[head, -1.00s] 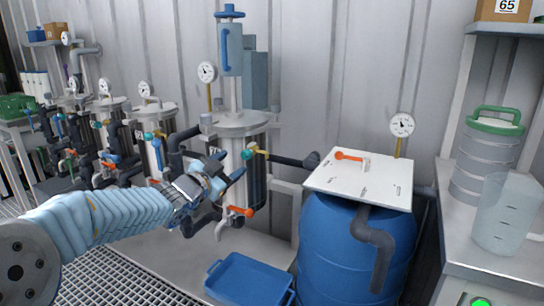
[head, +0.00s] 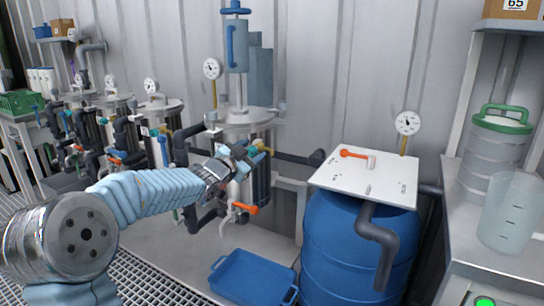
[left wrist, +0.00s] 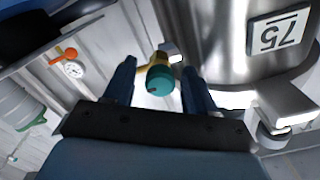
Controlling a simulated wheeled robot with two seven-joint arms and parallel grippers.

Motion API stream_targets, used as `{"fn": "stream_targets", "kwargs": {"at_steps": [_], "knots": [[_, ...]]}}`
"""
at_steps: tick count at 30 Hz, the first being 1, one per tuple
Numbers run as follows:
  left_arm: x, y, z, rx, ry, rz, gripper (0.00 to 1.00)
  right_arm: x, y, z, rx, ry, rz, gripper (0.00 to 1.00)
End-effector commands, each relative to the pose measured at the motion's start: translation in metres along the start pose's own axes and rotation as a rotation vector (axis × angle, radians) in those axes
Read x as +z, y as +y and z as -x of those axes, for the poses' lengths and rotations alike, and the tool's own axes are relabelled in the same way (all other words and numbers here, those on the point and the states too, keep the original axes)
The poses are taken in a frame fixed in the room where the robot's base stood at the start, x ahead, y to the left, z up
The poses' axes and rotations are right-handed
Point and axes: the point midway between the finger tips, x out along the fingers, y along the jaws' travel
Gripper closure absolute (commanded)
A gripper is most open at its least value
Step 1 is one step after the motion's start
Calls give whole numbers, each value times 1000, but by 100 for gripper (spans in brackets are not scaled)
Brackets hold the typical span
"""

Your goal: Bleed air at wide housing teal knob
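The wide housing (head: 243,122) is a broad steel cylinder with a blue-handled column on top; in the left wrist view its steel wall (left wrist: 215,35) fills the upper right, beside a plate reading 75. The teal knob (left wrist: 160,84) sits on a brass fitting (left wrist: 156,66) at the housing's side. My left gripper (head: 250,159) is at the knob, its fingers mostly hiding it in the head view. In the left wrist view the left gripper (left wrist: 158,78) is open, one dark blue finger on each side of the knob, with gaps visible. My right gripper is out of view.
An orange-handled valve (head: 244,208) with a pale spout is just below the gripper. A blue tray (head: 252,278) lies on the floor below. A blue barrel (head: 345,245) with a white lid stands to the right. Several narrower housings (head: 160,120) stand at left.

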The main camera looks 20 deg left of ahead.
Motion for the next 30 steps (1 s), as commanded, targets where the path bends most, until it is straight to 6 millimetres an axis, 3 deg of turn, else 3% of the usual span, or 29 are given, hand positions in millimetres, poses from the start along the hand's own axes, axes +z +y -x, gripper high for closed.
{"fn": "stream_targets", "kwargs": {"at_steps": [1,9,17,24,30], "knots": [[0,0,0,0,0,0,53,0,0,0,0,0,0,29],[0,0,0,0,0,0,94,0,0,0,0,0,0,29],[-1,-1,0,1,-1,20,95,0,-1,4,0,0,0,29],[-2,-1,0,2,-3,248,95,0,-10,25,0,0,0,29],[0,0,0,0,-1,439,95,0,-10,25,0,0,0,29]]}}
